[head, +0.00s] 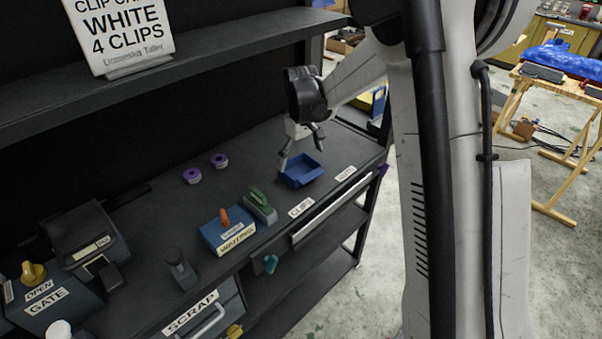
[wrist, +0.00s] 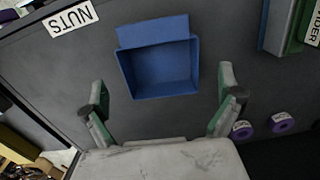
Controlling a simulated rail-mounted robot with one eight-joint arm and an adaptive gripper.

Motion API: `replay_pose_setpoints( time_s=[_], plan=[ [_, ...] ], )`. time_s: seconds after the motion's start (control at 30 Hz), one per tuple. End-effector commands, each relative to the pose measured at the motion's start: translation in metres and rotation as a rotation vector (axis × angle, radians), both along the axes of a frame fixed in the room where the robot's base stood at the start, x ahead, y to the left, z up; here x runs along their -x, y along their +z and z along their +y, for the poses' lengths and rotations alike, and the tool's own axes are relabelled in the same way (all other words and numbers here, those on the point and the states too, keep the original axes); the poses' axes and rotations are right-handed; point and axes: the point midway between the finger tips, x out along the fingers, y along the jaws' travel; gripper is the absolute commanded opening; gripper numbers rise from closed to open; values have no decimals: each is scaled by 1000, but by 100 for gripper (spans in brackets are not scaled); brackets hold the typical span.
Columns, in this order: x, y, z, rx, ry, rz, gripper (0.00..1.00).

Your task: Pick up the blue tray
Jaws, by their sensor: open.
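The blue tray (head: 301,171) is a small open box on the dark bench top, near the bench's right end, behind the CLIPS label. It looks empty. In the wrist view the tray (wrist: 158,88) lies ahead of the fingers, with its near wall facing them. My gripper (head: 301,150) hangs just above and beside the tray in the head view. In the wrist view my gripper (wrist: 165,105) has its two fingers spread wide, one toward each side of the tray, with nothing between the pads. I cannot tell exactly how high the fingertips are above the bench.
Two purple rolls (head: 205,168) lie left of the tray. A green-handled block (head: 260,206) and a blue box with an orange knob (head: 228,233) stand nearer the front left. CLIPS (head: 301,207) and NUTS labels (head: 346,173) mark the front edge. A shelf (head: 180,60) overhangs the back.

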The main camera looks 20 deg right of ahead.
Motion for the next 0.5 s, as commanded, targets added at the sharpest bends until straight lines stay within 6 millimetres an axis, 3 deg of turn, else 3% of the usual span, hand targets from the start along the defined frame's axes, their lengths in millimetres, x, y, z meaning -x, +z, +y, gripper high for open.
replay_pose_setpoints(
  time_s=[0.3, 0.5],
  plan=[
    [-1, -40, 0, 0, 0, 0, 100],
    [-1, -51, 0, 0, 0, 0, 100]
  ],
)
